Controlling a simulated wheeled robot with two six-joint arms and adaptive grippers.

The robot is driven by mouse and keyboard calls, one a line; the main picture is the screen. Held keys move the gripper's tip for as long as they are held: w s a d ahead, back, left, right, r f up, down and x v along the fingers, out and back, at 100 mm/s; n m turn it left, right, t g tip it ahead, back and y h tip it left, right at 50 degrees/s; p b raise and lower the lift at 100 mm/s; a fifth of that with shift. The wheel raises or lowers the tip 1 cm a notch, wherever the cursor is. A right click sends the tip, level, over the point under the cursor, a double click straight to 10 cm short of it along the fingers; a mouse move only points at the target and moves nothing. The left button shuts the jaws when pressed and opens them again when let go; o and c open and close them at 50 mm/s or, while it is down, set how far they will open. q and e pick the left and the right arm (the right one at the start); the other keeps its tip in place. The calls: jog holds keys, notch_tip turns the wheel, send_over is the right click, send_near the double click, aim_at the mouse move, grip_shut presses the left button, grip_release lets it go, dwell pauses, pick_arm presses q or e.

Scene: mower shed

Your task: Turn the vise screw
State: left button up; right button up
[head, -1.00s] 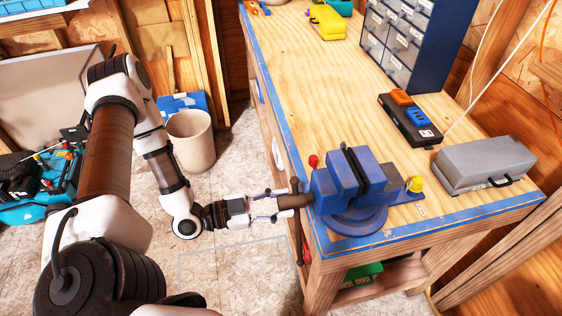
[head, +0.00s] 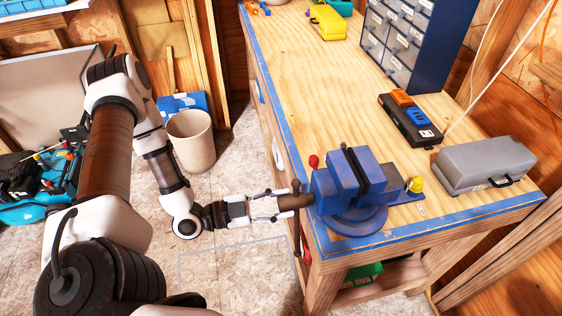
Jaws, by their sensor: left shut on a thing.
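A blue vise (head: 352,190) is mounted at the near left corner of the wooden workbench (head: 335,90). Its brown screw (head: 303,201) sticks out to the left past the bench edge. A dark handle bar (head: 297,240) crosses the screw's end and hangs nearly upright. My left gripper (head: 281,203) reaches in from the left and is shut on the end of the vise screw, level with it. The fingertips partly hide the screw head. My right gripper is not in view.
A grey metal box (head: 484,163), a black power strip (head: 410,120) and a blue drawer cabinet (head: 415,40) stand on the bench. A beige bin (head: 191,142) stands on the floor behind my left arm.

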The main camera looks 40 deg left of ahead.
pick_arm(q)
jog(key=shift+f, duration=0.1)
dwell(0.7)
jog(key=o, duration=1.1)
jog(key=shift+s+a, duration=0.1)
jog(key=shift+o, duration=0.2)
jog(key=shift+s+a, duration=0.1)
jog(key=shift+a, duration=0.05)
jog(key=shift+n, duration=0.3)
